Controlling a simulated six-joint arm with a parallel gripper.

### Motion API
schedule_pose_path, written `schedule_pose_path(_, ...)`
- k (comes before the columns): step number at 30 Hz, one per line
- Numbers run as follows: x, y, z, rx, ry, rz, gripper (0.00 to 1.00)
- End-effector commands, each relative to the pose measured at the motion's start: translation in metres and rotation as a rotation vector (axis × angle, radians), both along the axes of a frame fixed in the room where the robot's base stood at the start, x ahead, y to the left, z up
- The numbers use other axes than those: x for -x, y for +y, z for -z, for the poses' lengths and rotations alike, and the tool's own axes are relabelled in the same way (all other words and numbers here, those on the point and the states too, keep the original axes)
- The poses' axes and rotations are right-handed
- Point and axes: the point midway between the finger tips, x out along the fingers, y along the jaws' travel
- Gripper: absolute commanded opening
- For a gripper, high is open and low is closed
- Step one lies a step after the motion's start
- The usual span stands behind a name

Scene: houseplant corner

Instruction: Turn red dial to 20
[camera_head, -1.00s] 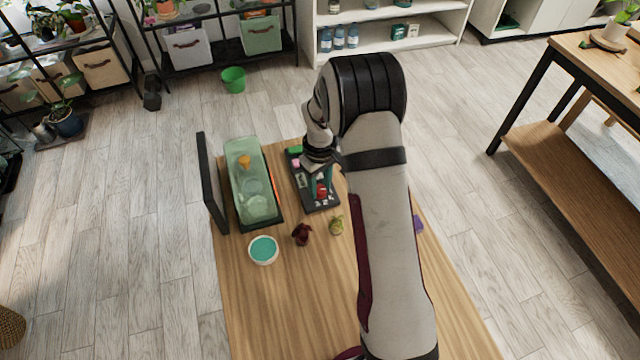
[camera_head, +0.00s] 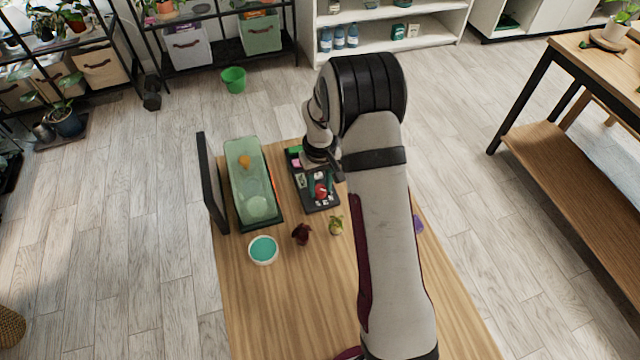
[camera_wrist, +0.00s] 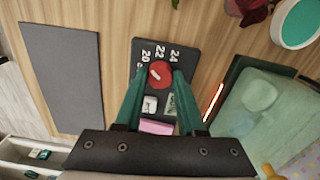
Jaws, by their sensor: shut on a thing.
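The red dial (camera_wrist: 160,75) sits on a dark control panel (camera_head: 327,206) and also shows in the head view (camera_head: 321,190). White numbers 20, 22 and 24 are printed in an arc beside it in the wrist view. A short white mark on the dial lies toward its upper left in that view, on the side of the 20. My gripper (camera_wrist: 160,77) has its two teal fingers on either side of the dial and is shut on it. The fingers hide parts of the panel.
A clear green-tinted case (camera_head: 245,175) stands left of the panel, with a black upright board (camera_head: 211,185) beyond it. A white bowl (camera_head: 263,250), a dark red plant (camera_head: 301,234) and a small green plant (camera_head: 335,225) stand nearby. The front tabletop is clear.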

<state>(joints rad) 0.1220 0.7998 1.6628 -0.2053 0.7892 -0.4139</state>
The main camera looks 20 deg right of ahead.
Motion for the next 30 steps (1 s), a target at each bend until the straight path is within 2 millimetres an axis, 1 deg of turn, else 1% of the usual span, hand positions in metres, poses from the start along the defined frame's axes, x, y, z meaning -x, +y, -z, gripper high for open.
schedule_pose_path(1, 0.0, 0.0, 0.0, 0.0, 0.001, 0.001, 0.0)
schedule_pose_path(2, 0.0, 0.0, 0.0, 0.0, 0.001, 0.0, 0.4)
schedule_pose_path(6, 0.0, 0.0, 0.0, 0.0, 0.001, 0.0, 0.66)
schedule_pose_path(7, 0.0, 0.0, 0.0, 0.0, 0.001, 0.0, 0.69)
schedule_pose_path(15, 0.0, 0.0, -0.001, 0.0, 0.0, -0.001, 0.69)
schedule_pose_path(17, 0.0, 0.0, -0.004, 0.0, 0.0, -0.001, 0.69)
schedule_pose_path(19, -0.001, 0.0, -0.014, 0.001, -0.002, -0.001, 0.69)
schedule_pose_path(20, -0.001, 0.0, -0.02, 0.001, -0.003, -0.001, 0.69)
schedule_pose_path(23, -0.001, 0.0, -0.047, 0.0, -0.006, -0.001, 0.69)
schedule_pose_path(27, -0.001, 0.0, -0.094, 0.001, -0.006, 0.0, 0.69)
schedule_pose_path(30, -0.001, 0.0, -0.122, 0.001, -0.004, 0.0, 0.69)
